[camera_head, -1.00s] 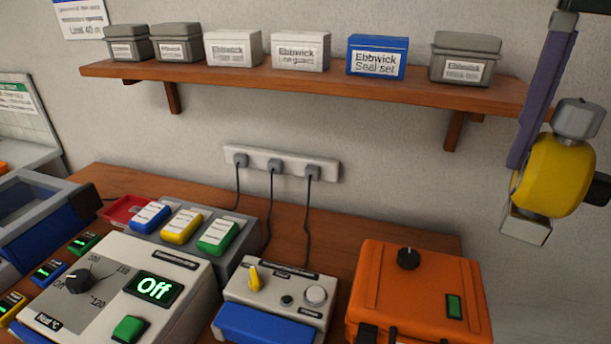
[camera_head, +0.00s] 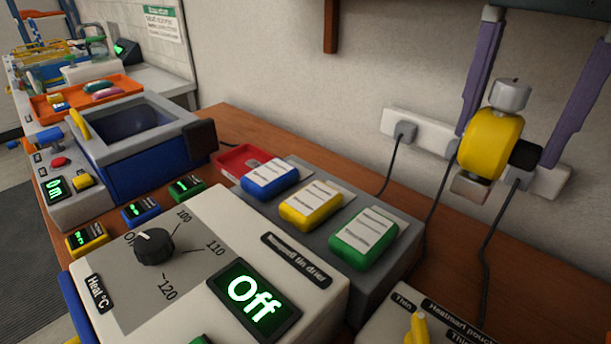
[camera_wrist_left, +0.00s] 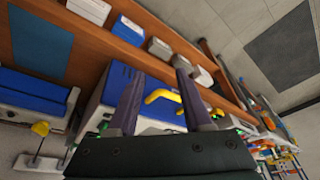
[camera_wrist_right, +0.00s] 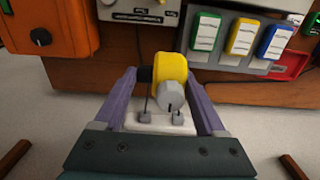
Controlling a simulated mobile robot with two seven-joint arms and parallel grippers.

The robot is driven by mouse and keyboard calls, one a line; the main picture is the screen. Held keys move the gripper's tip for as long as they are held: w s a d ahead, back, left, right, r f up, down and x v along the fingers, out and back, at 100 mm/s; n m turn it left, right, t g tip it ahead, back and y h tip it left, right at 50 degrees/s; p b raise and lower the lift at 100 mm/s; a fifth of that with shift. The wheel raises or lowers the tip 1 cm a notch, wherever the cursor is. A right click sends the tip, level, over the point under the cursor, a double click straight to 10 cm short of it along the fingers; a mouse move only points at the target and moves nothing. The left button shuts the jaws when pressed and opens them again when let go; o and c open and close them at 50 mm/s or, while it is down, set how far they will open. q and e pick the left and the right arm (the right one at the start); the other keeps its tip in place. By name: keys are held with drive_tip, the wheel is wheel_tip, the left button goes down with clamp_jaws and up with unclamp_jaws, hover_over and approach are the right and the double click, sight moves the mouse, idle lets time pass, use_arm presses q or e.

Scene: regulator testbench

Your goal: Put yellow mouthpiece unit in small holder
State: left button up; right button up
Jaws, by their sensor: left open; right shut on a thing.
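The yellow mouthpiece unit (camera_head: 485,145) has a round yellow body with grey ends and a black stub. My right gripper (camera_head: 505,148) is shut on it and holds it in the air in front of the wall, at the right of the head view. The unit also shows between the two purple fingers in the right wrist view (camera_wrist_right: 170,70). My left gripper (camera_wrist_left: 159,82) is open and empty in the left wrist view, and is not in the head view. I cannot tell which thing in view is the small holder.
A tin drier (camera_head: 255,295) with an "Off" display fills the front. Behind it a grey block (camera_head: 365,290) carries blue, yellow and green labelled pieces beside a red tray (camera_head: 232,165). A blue-grey basin (camera_head: 145,165) and an orange tray (camera_head: 75,100) stand left. Cords hang from the power strip (camera_head: 425,132).

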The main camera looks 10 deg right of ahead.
wheel_tip(320, 180, down, 20)
drive_tip(key=b, duration=0.3)
drive_tip(key=shift+s+b, duration=0.1)
drive_tip(key=shift+b, duration=0.25)
drive_tip(key=o, duration=1.1)
drive_tip(key=shift+f, duration=0.15)
drive_tip(key=o, duration=0.5)
drive_tip(key=shift+c, duration=0.2)
